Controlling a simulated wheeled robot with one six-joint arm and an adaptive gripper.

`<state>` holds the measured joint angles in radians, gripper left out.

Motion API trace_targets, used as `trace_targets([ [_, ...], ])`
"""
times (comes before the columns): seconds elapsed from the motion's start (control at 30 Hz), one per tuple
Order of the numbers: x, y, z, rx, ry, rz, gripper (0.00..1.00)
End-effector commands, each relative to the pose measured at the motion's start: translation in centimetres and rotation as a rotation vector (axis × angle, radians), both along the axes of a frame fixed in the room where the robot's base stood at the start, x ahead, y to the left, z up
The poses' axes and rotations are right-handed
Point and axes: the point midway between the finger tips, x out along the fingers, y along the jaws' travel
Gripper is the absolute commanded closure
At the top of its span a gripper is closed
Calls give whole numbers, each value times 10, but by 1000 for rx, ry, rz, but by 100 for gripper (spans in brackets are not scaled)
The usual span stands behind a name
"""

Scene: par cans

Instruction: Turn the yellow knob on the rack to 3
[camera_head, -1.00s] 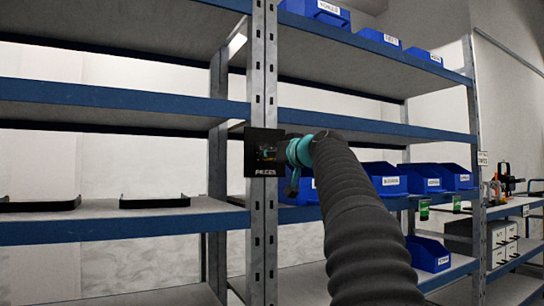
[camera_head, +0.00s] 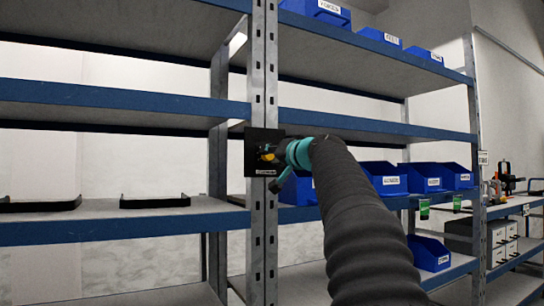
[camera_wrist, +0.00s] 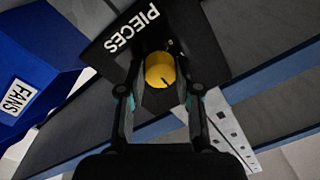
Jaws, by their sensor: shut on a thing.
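The yellow knob (camera_wrist: 160,70) sits on a black plate (camera_wrist: 112,48) with the white word "PIECES", fixed to the rack's post. A dark pointer mark on the knob's face points to the lower right in the wrist view. My gripper (camera_wrist: 161,80) is shut on the knob, one finger on each side. Most plate markings are hidden or too small to read, so I cannot tell the setting. In the head view, the knob (camera_head: 267,156) shows as a small yellow patch on the plate (camera_head: 251,153), beside my gripper (camera_head: 272,156).
The rack's grey post (camera_head: 258,235) stands behind the plate. Blue-edged shelves (camera_head: 120,232) run to both sides. A blue bin labelled "FANS" (camera_wrist: 28,70) is close at the left in the wrist view. More blue bins (camera_head: 432,254) stand on the right shelves.

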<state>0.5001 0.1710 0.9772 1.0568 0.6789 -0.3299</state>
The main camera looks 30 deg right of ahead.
Motion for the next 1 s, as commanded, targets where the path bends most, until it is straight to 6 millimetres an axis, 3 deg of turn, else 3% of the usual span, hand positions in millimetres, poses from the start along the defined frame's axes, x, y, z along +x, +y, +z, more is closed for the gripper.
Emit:
trace_targets([
  [0.3,0,0,0,1,0,1,100],
  [0.33,0,0,0,1,0,1,59],
  [0.4,0,0,0,1,0,0,42],
  [0.77,-2,0,0,0,0,0,41],
  [1.0,-30,-2,0,0,0,-2,41],
])
